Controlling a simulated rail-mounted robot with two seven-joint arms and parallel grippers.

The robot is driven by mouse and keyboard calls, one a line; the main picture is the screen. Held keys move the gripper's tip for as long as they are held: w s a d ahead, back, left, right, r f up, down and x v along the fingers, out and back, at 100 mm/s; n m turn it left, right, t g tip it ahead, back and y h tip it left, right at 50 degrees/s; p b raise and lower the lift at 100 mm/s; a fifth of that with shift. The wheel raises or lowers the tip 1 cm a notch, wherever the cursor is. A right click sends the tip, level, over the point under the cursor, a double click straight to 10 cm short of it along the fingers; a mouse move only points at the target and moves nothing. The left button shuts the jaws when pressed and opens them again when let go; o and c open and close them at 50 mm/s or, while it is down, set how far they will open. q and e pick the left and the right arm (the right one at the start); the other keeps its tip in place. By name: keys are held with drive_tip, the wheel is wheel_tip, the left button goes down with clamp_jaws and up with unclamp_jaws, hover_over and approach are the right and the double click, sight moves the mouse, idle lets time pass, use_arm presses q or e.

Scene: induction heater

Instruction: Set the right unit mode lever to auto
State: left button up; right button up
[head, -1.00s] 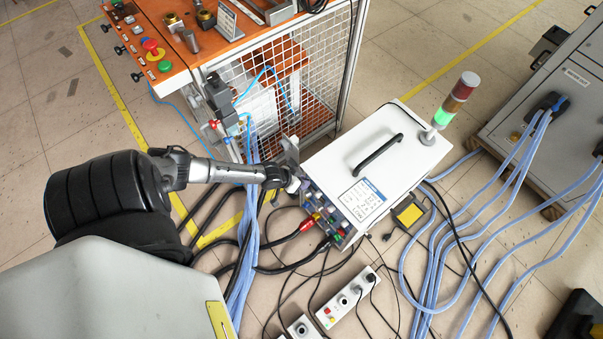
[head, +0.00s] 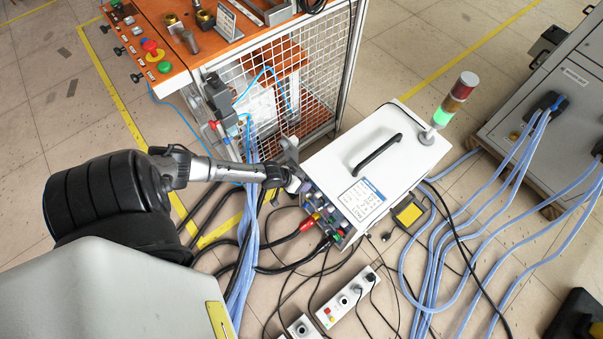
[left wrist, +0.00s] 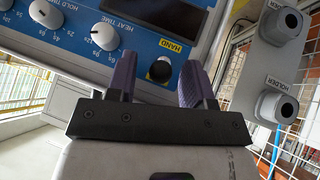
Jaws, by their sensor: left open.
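The white heater unit (head: 380,165) stands on the floor in the head view, with its control panel facing down-left. In the left wrist view, its blue panel (left wrist: 100,45) shows a black mode lever or knob (left wrist: 160,70) below a yellow HAND label (left wrist: 172,47). Its exact pointing direction is hard to tell. My left gripper (left wrist: 156,80) is open, with purple fingertips on either side of the lever; I cannot tell whether they touch it. In the head view, my left gripper (head: 297,183) is at the panel's upper-left end and hides part of it. My right gripper is not in view.
Two grey holders (left wrist: 281,24) stick out right of the panel. White dials (left wrist: 105,36) sit to the left. An orange-topped bench (head: 215,50) with a mesh cage stands behind. Cables (head: 250,230) and a white switch box (head: 347,298) lie on the floor nearby.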

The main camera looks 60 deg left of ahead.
use_arm(q)
drive_tip(key=shift+s+r, duration=0.1)
drive_tip(key=shift+s+r+p, duration=0.15)
drive_tip(key=shift+r+p, duration=0.1)
drive_tip(key=shift+p, duration=0.05)
drive_tip(key=p+v, duration=0.6)
drive_tip(key=v, duration=0.7)
drive_tip(key=shift+p, duration=0.4)
drive_tip(key=shift+s+f, duration=0.1)
